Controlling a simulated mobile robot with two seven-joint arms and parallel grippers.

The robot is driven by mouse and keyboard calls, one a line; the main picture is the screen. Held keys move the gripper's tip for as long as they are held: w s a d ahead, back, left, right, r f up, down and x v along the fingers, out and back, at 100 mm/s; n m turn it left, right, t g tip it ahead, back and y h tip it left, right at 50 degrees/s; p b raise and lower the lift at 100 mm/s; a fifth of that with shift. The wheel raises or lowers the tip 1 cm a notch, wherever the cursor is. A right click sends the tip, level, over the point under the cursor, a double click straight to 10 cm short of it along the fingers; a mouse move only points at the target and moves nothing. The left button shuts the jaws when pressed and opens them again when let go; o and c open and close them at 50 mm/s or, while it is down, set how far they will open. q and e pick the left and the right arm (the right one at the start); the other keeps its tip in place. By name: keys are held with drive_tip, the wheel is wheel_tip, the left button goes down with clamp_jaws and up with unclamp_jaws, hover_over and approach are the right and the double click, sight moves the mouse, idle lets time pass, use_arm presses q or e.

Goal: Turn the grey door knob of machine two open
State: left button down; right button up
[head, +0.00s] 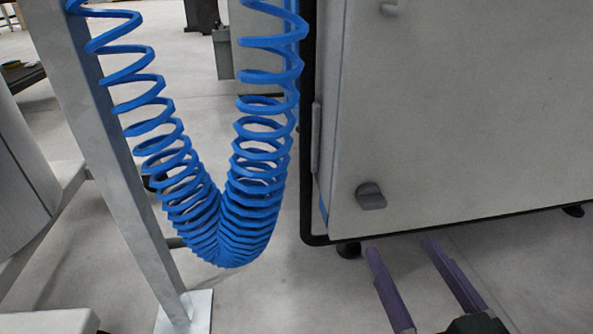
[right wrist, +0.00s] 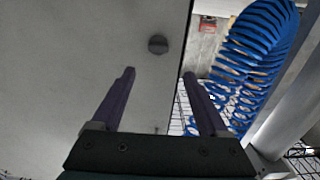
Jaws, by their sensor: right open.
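The grey door knob (head: 370,196) sits low on the left part of the light grey machine door (head: 460,110) in the head view. In the right wrist view the knob (right wrist: 158,44) is just beyond my fingertips, above the gap between them. My right gripper (head: 402,246) is open and empty, its two purple fingers pointing up toward the door's lower edge, below and to the right of the knob. It also shows in the right wrist view (right wrist: 158,75), apart from the knob. My left gripper is out of view.
A blue coiled hose (head: 225,215) hangs in a loop left of the machine. A grey metal post (head: 115,165) with a foot plate stands further left. A second knob (head: 390,8) is higher on the door. Bare floor (head: 270,300) lies below.

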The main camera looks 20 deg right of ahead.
sight(376, 204)
drive_tip(key=b+x, duration=0.1)
drive_tip(key=x, duration=0.2)
drive_tip(key=b+x, duration=0.1)
drive_tip(key=x, duration=0.2)
drive_tip(key=f+b+x, duration=0.1)
drive_tip(key=b+x, duration=0.1)
drive_tip(key=x, duration=0.1)
drive_tip(key=shift+d, duration=0.2)
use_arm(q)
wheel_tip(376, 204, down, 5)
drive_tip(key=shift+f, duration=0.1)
use_arm(e)
drive_tip(key=shift+w+d+r, duration=0.1)
drive_tip(key=shift+w+r, duration=0.05)
drive_tip(key=shift+w, duration=0.25)
drive_tip(key=shift+c, duration=0.2)
clamp_jaws()
